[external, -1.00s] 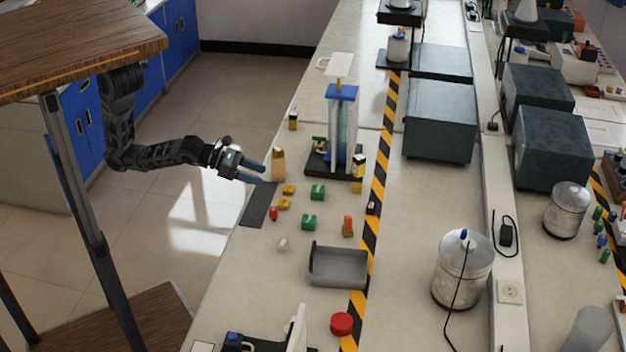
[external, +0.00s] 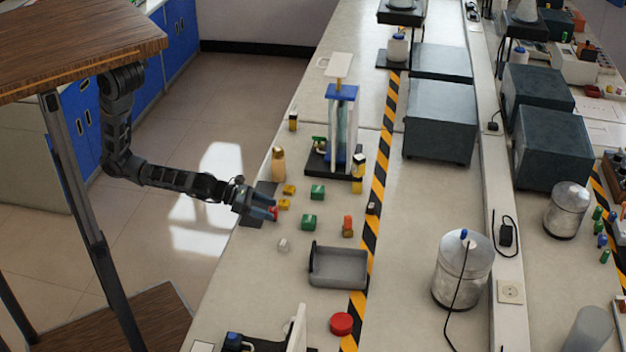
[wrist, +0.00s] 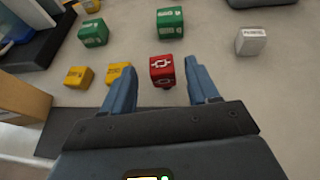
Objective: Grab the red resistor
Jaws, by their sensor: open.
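The red resistor is a small red block with a white symbol (wrist: 162,70). In the external view my gripper (external: 265,209) is low over the bench's left edge, and the red block (external: 275,214) shows only partly at the blue fingertips. The fingers do not appear to touch it.
Yellow blocks (wrist: 119,74) lie just left of the left finger. Green blocks (wrist: 170,22) lie beyond, and a white block (wrist: 251,41) is to the right. A grey tray (external: 338,283) stands on the bench. A dark mat (external: 249,220) lies under my gripper.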

